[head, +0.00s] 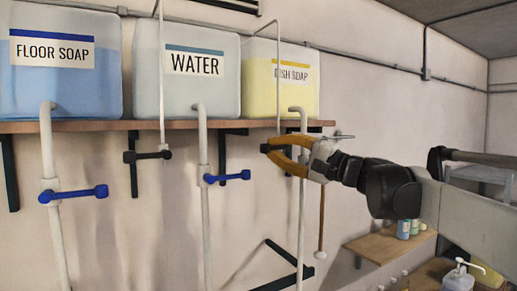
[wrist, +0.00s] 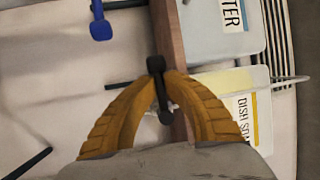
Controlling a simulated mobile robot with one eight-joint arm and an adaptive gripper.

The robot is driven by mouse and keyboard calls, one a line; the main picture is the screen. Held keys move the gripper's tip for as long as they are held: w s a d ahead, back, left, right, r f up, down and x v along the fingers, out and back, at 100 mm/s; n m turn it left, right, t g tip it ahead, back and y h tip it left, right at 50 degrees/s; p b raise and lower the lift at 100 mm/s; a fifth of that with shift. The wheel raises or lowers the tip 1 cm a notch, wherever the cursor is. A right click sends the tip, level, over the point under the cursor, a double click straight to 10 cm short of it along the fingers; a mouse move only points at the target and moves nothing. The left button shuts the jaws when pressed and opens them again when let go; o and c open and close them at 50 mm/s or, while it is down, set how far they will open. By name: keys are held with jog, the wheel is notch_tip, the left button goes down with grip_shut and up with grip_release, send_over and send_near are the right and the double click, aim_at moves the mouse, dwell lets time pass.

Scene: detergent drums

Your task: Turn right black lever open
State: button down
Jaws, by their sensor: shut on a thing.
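The right black lever (wrist: 161,95) is held between the orange fingertips of my gripper (wrist: 160,76) in the wrist view. Its two knobbed ends show, one at the fingertips and one in the gap between the curved fingers. In the head view my gripper (head: 268,149) reaches in from the right, at the thin white pipe (head: 278,90) below the dish soap drum (head: 284,85). Only a black end of the lever shows there; the fingers hide the rest. The other black lever (head: 147,155) sits on a thin pipe further left, lying roughly sideways.
The wooden shelf (head: 70,127) carries the floor soap drum (head: 60,80) and water drum (head: 190,85). Blue levers (head: 75,193) (head: 227,177) sit on thicker white pipes. A thick white pipe (head: 303,210) runs down behind my gripper. A lower shelf (head: 375,245) holds small bottles.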

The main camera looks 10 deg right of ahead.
jog(key=shift+f, duration=0.1)
jog(key=shift+w+d+f+n+g+h+p, duration=0.2)
jog(key=shift+d+f+n+g+h+p, duration=0.7)
jog(key=shift+n, duration=1.55)
jog(key=shift+w+d+f+n+g+h+p, duration=0.2)
jog(key=shift+d+f+n+h, duration=0.2)
jog(key=shift+n+h, duration=1.5)
jog(key=shift+w+d+f+n+g+h+p, duration=0.2)
jog(key=shift+d+f+n+g+h+p, duration=0.4)
jog(key=shift+n, duration=2.35)
jog(key=c, duration=1.5)
grip_release()
jog(key=shift+w, duration=0.1)
jog(key=shift+d, duration=0.1)
jog(key=v, duration=1.2)
jog(key=shift+f, duration=0.1)
